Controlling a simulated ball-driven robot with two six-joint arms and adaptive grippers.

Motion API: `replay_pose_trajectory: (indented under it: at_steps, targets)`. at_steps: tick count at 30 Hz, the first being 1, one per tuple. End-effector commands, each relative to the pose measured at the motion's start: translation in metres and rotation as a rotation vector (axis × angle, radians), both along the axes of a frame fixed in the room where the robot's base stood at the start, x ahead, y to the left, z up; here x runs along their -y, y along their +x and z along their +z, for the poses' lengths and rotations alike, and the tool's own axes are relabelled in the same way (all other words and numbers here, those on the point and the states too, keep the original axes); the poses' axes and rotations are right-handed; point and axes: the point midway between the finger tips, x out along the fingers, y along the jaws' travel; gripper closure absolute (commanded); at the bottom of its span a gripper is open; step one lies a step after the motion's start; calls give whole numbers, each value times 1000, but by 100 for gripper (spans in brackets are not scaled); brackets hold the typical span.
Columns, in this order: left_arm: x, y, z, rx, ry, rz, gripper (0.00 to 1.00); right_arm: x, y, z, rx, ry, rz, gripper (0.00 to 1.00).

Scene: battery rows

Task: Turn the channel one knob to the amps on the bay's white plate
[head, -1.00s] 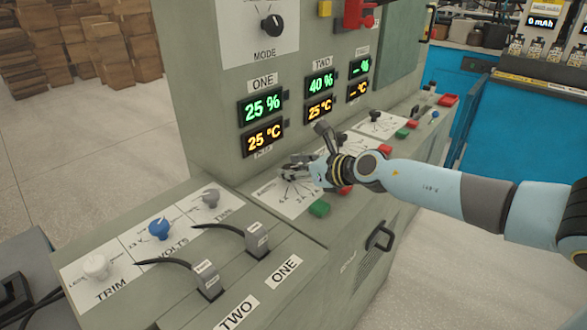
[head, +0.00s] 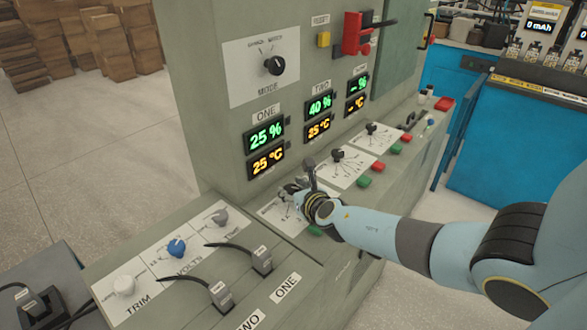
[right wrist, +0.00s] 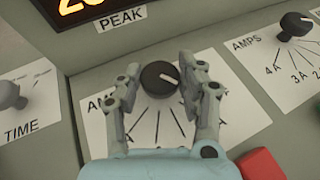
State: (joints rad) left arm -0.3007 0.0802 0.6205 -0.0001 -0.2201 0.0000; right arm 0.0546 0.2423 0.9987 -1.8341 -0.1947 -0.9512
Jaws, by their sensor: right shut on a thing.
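The channel one knob (right wrist: 160,78) is black and round, with a white pointer line aimed right and slightly down in the right wrist view. It sits on a white AMPS dial plate (right wrist: 147,125) below the PEAK label. My right gripper (right wrist: 160,73) has one finger on each side of the knob and is shut on it. The fingers hide most of the plate's figures. In the head view the right gripper (head: 296,190) is at the channel one dial, under the green 25 % display (head: 264,136). My left gripper is not in view.
A second AMPS knob (right wrist: 296,24) stands to the right, with 4A and 3A marks. A red button (right wrist: 262,165) is close by the right finger. TRIM (head: 124,285), VOLTS (head: 176,248) and TIME (head: 220,217) knobs and cabled plugs (head: 221,296) are at left.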

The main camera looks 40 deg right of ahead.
Motion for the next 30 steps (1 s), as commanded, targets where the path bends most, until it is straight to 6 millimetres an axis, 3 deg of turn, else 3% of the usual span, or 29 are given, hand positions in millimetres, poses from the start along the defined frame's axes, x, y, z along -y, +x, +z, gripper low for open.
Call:
replay_pose_trajectory:
  at_steps: [1, 3, 11, 17, 30]
  targets:
    - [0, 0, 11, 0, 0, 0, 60, -2, 3, 7, 4, 2, -47, 94]
    - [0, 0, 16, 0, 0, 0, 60, -3, 3, 5, 5, 2, -114, 94]
    - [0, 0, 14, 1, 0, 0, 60, -4, 5, 1, 5, 0, -360, 94]
    - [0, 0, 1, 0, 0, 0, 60, -5, 7, -1, 5, -1, -550, 94]
    - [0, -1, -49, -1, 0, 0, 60, -6, 10, -4, 5, -1, -934, 94]
